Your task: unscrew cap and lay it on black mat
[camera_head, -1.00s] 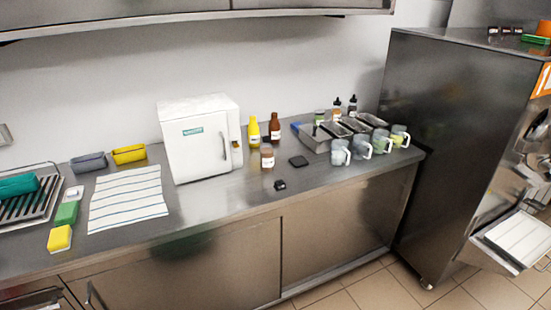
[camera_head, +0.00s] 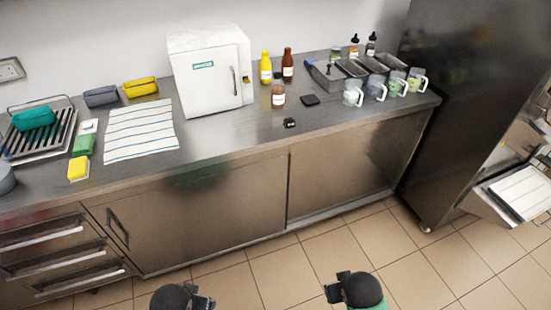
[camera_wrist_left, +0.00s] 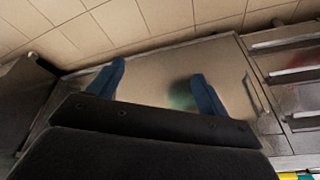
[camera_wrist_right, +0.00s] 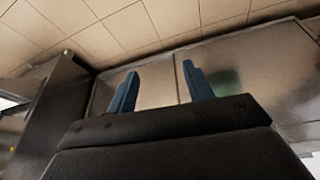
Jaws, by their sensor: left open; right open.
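A jar with brown contents and a pale label (camera_head: 278,97) stands upright on the steel counter, with its cap (camera_head: 278,76) on top. The black mat (camera_head: 310,100) lies flat just right of the jar, and looks empty. My left gripper (camera_head: 203,302) is at the bottom edge of the head view, low in front of the counter, well away from the jar. Its blue fingers (camera_wrist_left: 160,75) are apart with nothing between them. My right gripper (camera_head: 333,293) is also low in front of the counter, open and empty; its spread fingers show in the right wrist view (camera_wrist_right: 160,75).
A small black object (camera_head: 290,123) lies in front of the jar. A yellow bottle (camera_head: 266,68) and a brown bottle (camera_head: 287,64) stand behind it. A white appliance (camera_head: 210,75) is left, several clear mugs (camera_head: 353,94) right. The front counter strip is mostly clear.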

